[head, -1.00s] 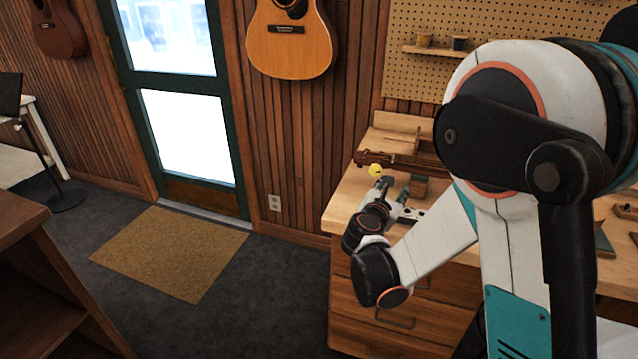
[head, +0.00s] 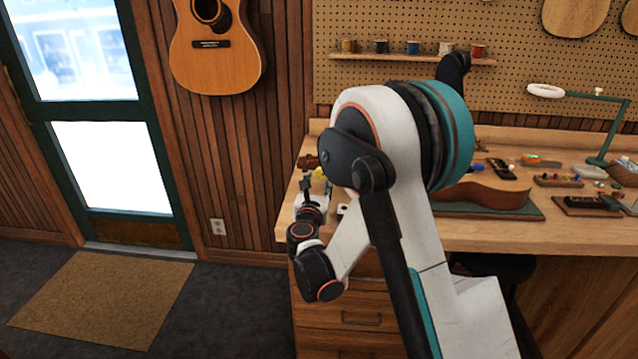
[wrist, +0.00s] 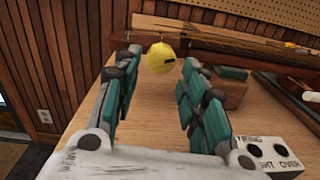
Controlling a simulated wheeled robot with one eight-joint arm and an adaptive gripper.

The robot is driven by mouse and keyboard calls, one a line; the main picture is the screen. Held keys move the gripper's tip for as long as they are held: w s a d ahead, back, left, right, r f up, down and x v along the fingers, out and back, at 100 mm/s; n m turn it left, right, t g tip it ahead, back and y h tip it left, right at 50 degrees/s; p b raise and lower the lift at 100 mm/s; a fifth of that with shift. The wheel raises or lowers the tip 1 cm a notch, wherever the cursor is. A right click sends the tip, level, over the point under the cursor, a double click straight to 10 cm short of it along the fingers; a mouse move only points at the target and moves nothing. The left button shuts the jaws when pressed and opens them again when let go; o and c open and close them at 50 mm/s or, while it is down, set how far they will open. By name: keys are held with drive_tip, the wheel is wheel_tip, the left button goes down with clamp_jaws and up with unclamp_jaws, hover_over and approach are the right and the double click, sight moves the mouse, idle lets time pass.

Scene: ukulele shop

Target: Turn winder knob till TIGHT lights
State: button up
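A round yellow knob (wrist: 162,60) with a dark mark shows between my fingertips in the wrist view; whether they touch it I cannot tell. It is small and partly hidden beside my gripper in the head view (head: 320,173). My gripper (wrist: 160,55) is open, with a finger on each side of the knob. It also shows at the bench's left end in the head view (head: 309,186). A pale box (wrist: 268,141) at the lower right carries dark, unlit lamps over partly hidden lettering, "GHT" and "OVER".
A brown neck-like wooden piece (wrist: 240,48) lies behind the knob. A brown block (wrist: 229,88) stands right of my fingers. The workbench (head: 485,232) holds a guitar body (head: 485,195) and small tools further right. A pegboard (head: 380,30) is behind.

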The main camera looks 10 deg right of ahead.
sight(320, 175)
drive_tip(key=shift+b+x, duration=0.3)
drive_tip(key=shift+x, duration=1.3)
drive_tip(key=c, duration=0.8)
drive_tip(key=shift+d, duration=0.1)
drive_tip(key=shift+m, duration=0.3)
drive_tip(key=m, duration=0.6)
drive_tip(key=shift+r, duration=0.1)
drive_tip(key=m, duration=0.6)
drive_tip(key=shift+m+y, duration=0.3)
drive_tip(key=shift+m, duration=0.1)
